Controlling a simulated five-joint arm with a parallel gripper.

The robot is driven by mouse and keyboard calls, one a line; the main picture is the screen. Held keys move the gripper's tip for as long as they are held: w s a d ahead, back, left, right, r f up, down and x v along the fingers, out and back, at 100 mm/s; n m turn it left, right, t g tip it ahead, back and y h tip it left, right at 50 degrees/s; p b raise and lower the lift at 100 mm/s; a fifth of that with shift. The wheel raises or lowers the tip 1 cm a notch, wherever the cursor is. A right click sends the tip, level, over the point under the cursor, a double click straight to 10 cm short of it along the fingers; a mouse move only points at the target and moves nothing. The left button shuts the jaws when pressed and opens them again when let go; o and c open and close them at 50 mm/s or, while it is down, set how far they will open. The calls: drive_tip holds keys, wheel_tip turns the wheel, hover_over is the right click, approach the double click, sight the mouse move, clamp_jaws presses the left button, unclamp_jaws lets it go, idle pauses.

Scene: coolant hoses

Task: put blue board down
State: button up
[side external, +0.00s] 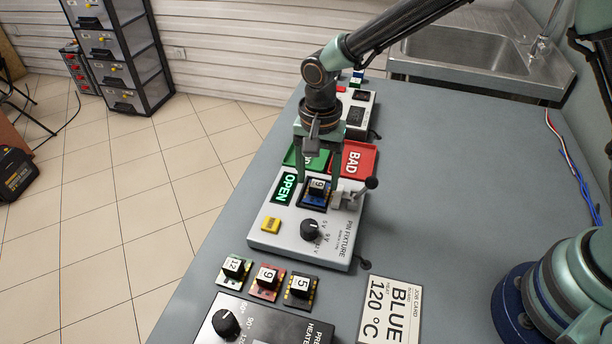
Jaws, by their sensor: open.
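The blue board (315,197) sits in the recess of the white pin fixture (285,243). It carries a black block with a white label reading 9. My gripper (318,180) is over the fixture and open, with its fingers on either side of the board, pointing down. The board lies between the fingers; I cannot tell whether either finger touches it. The green OPEN sign (287,188) shows left of the board. A lever with a black knob (371,184) is at the fixture's right side.
A green tray (297,157) and a red BAD tray (354,158) lie behind the fixture. Green, red and black boards (267,281) stand in front, by a black preheater (256,327). A BLUE 120 °C job card (391,309) lies to the right.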

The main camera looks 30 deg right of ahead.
sight(318, 184)
wheel_tip(318, 184, up, 11)
drive_tip(key=s+d+r+n+t, duration=0.35)
drive_tip(key=d+r, duration=0.45)
drive_tip(key=d, duration=0.3)
drive_tip(key=s+d+n+t, duration=0.2)
drive_tip(key=s+d+n, duration=0.3)
drive_tip(key=s+d, duration=0.3)
drive_tip(key=shift+s+d, duration=0.15)
drive_tip(key=shift+d, duration=0.45)
drive_tip(key=shift+r+n, duration=0.1)
drive_tip(key=shift+n, duration=0.15)
drive_tip(key=shift+c, duration=0.3)
